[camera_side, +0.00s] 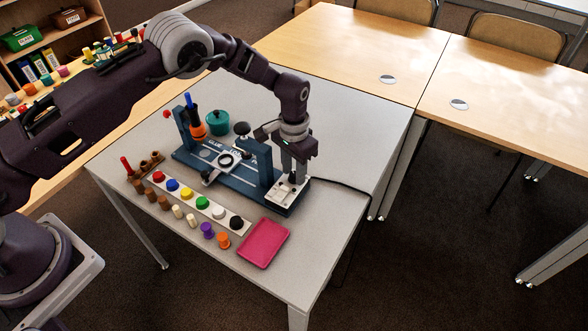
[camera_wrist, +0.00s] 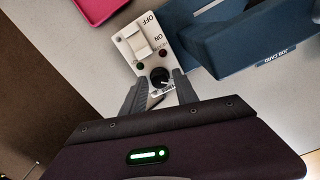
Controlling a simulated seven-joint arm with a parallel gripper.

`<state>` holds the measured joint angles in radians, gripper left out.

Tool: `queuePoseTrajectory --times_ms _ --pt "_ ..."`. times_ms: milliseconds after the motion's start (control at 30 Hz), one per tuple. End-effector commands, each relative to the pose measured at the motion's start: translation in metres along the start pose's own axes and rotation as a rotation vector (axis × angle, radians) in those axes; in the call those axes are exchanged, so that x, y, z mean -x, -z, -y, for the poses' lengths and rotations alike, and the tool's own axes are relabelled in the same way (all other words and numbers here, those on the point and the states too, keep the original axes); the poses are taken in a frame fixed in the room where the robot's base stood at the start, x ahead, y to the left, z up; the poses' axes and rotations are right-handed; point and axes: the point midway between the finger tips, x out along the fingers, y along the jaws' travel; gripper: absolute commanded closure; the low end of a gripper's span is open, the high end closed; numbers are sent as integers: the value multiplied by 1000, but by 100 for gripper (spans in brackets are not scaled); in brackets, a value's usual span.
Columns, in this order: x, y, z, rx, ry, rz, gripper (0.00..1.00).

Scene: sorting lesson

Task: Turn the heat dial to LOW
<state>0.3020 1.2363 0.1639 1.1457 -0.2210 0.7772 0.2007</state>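The heat dial (camera_wrist: 160,76) is a small round black knob on a white control panel (camera_wrist: 122,43) in the wrist view. The same panel (camera_side: 282,194) shows at the right end of the blue glue machine in the side view, where my gripper hides the dial. My gripper (camera_side: 291,176) points down just over the panel. In the wrist view my gripper (camera_wrist: 159,80) is open, with one finger on each side of the dial and a gap showing. I cannot tell how far down the fingers are. The dial's markings are mostly hidden.
A white rocker switch (camera_wrist: 141,42) marked OFF and ON sits beside the dial. The blue machine block (camera_wrist: 235,40) stands close by. A pink tray (camera_side: 264,243) and a strip of coloured buttons (camera_side: 220,213) lie in front. The grey table is clear at its right.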

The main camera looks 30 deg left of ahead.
Motion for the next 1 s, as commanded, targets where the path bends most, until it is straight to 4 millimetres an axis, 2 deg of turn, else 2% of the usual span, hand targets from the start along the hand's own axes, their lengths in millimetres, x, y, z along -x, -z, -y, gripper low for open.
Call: queuePoseTrajectory --times_ms 200,500,600,1000 --pt "4 1 0 0 0 -2 64" --pt "61 1 0 0 0 -3 64" --pt "69 0 0 0 0 0 64" --pt "71 0 0 0 0 -1 64"
